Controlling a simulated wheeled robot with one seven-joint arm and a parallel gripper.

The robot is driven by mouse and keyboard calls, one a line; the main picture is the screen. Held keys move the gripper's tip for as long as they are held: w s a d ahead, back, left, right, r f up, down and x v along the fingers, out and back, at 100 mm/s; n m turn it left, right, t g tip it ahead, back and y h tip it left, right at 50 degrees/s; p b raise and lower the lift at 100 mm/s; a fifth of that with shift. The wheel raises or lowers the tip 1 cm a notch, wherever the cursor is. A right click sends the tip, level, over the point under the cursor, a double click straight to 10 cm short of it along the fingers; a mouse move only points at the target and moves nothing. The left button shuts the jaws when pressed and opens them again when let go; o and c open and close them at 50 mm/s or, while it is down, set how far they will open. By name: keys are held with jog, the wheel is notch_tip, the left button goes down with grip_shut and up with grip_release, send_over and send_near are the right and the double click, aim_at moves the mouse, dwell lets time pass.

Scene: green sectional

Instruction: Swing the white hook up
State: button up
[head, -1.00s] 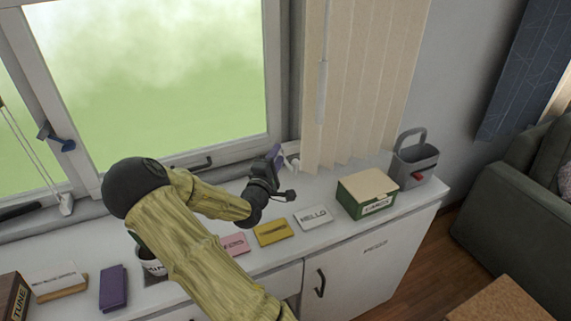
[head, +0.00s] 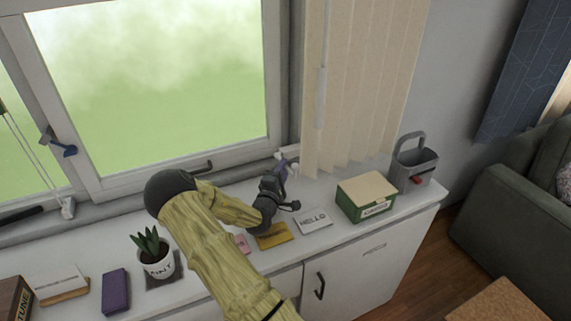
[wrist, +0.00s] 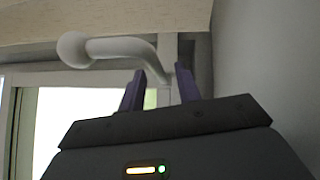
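The white hook (wrist: 120,47) has a round ball at its left end in the wrist view. Its bar runs right and bends down towards a mount by the window frame. In the head view the white hook (head: 294,169) is a small shape beside my gripper, at the window's lower right corner. My gripper (wrist: 161,80) has two purple fingers standing apart, with the bent end of the hook showing between and above their tips. Whether they touch it I cannot tell. In the head view my gripper (head: 283,169) is above the white counter (head: 340,240).
A green box (head: 366,197) and a grey caddy (head: 413,165) stand to the right. Beige blinds (head: 365,80) hang just right of the hook. A white card (head: 313,221) and a yellow card (head: 274,235) lie below my gripper. A potted plant (head: 156,260) stands left of my arm.

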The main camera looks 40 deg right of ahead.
jog(key=shift+x, duration=1.15)
jog(key=shift+c, duration=0.2)
grip_shut()
